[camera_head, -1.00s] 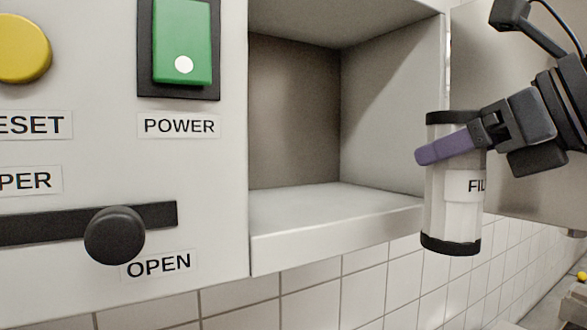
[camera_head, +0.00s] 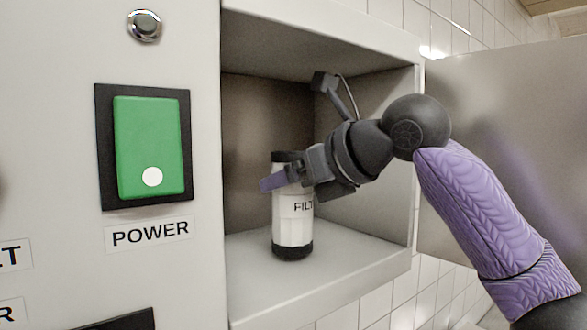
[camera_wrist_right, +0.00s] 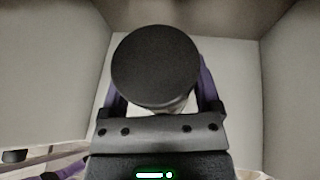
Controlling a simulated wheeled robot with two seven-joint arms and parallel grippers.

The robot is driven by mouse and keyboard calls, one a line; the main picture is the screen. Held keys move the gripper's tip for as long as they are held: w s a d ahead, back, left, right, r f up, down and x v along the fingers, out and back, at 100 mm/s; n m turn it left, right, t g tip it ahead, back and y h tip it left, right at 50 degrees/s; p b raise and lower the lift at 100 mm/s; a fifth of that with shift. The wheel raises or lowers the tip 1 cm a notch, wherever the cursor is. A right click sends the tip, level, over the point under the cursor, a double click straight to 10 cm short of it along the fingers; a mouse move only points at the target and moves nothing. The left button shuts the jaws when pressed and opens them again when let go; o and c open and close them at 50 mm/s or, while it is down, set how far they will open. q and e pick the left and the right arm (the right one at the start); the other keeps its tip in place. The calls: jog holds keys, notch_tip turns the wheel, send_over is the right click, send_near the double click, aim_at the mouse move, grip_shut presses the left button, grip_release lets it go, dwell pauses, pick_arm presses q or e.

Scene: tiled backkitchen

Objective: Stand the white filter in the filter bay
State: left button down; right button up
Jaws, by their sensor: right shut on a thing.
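The white filter (camera_head: 293,220) is a cylinder with black end caps and a label partly reading "FILT". It is upright inside the open filter bay (camera_head: 330,280), over the bay floor. I cannot tell whether its base touches the floor. My right gripper (camera_head: 275,181) reaches in from the right and is shut on the filter near its top. In the right wrist view the filter's round black cap (camera_wrist_right: 155,67) sits between the purple fingers, with the bay walls around it. My left gripper is out of view.
The bay's right wall (camera_head: 395,160) and ceiling (camera_head: 320,50) stand close around my right arm. An open door panel (camera_head: 500,130) is at the right. A green POWER switch (camera_head: 150,145) and a round metal button (camera_head: 144,25) are on the front panel to the left.

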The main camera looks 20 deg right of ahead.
jog(key=shift+f, duration=0.4)
jog(key=shift+s+d, duration=0.15)
jog(key=shift+d, duration=0.05)
jog(key=o, duration=1.2)
jog(key=shift+a+f, duration=0.1)
jog(key=shift+f, duration=0.05)
jog(key=shift+r, duration=0.2)
jog(key=b+v, duration=0.2)
jog(key=v, duration=1)
jog(key=shift+f+b, duration=0.1)
jog(key=shift+b, duration=0.2)
